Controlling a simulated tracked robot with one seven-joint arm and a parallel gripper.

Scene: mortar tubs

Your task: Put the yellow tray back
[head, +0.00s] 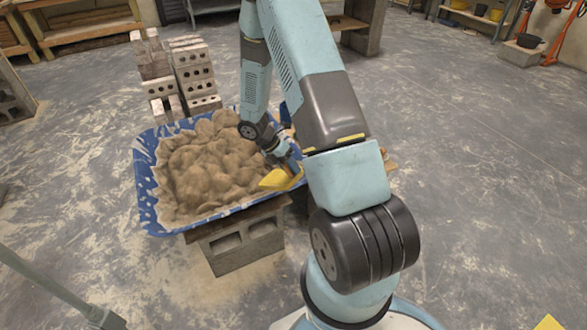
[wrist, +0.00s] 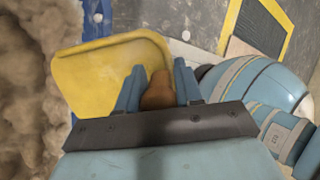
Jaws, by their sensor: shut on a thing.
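My gripper (wrist: 158,78) is shut on the brown handle (wrist: 158,95) of the yellow tray (wrist: 100,75), which reaches out to the left beyond the fingers in the wrist view. In the head view the yellow tray (head: 279,179) shows at the right rim of the blue tub (head: 146,190), below my gripper (head: 287,165). Whether the tray touches the rim or the heap cannot be told. The far part of the handle is hidden by my gripper.
A brown mortar heap (head: 205,165) fills the tub, which rests on grey blocks (head: 240,245). Stacked bricks (head: 190,70) stand behind it. A yellow-edged dark panel (wrist: 262,25) shows at upper right in the wrist view.

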